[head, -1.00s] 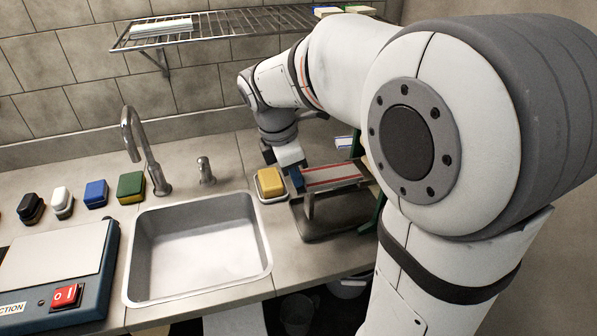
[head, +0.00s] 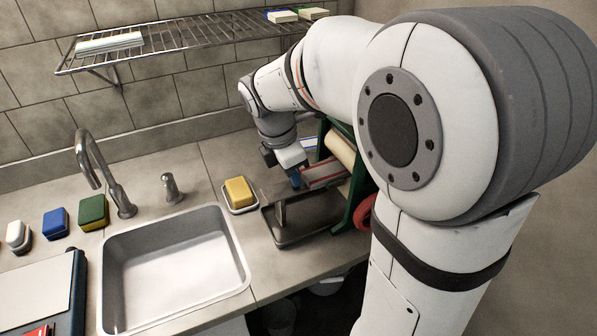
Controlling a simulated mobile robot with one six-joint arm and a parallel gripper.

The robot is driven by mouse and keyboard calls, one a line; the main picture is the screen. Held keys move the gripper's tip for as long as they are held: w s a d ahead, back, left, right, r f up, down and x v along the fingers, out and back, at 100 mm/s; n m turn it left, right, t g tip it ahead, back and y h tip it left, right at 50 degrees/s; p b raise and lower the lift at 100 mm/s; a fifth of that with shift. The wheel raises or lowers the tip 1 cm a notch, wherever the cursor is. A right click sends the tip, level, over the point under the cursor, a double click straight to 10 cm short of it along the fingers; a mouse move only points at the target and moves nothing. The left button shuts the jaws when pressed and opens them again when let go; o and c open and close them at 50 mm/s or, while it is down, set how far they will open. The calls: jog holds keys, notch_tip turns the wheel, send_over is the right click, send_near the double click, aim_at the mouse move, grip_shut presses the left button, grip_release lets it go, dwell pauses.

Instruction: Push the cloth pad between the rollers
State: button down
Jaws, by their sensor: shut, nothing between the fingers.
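The cloth pad (head: 322,172), grey with red stripes, lies on the raised feed board (head: 275,193) in the head view. Its right end is at the cream roller (head: 340,149) in a green frame (head: 360,172). I cannot tell whether the end is between the rollers; my arm hides part of the frame and any other roller. My gripper (head: 296,178) is shut and empty, with blue fingertips low at the pad's left end. Whether they touch it is not clear.
A yellow sponge on a small dish (head: 240,207) stands left of the feed board. A dark drip tray (head: 300,232) lies under the board. The sink (head: 175,270), tap (head: 100,175) and soap pump (head: 172,188) are further left. A red wheel (head: 365,211) is beside the frame.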

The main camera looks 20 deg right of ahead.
jog(key=a, duration=0.1)
jog(key=a+r, duration=0.1)
jog(key=a+p, duration=0.1)
jog(key=a, duration=0.1)
jog(key=shift+s+r, duration=0.15)
jog(key=shift+r, duration=0.1)
jog(key=v, duration=0.8)
jog(key=shift+r, duration=0.2)
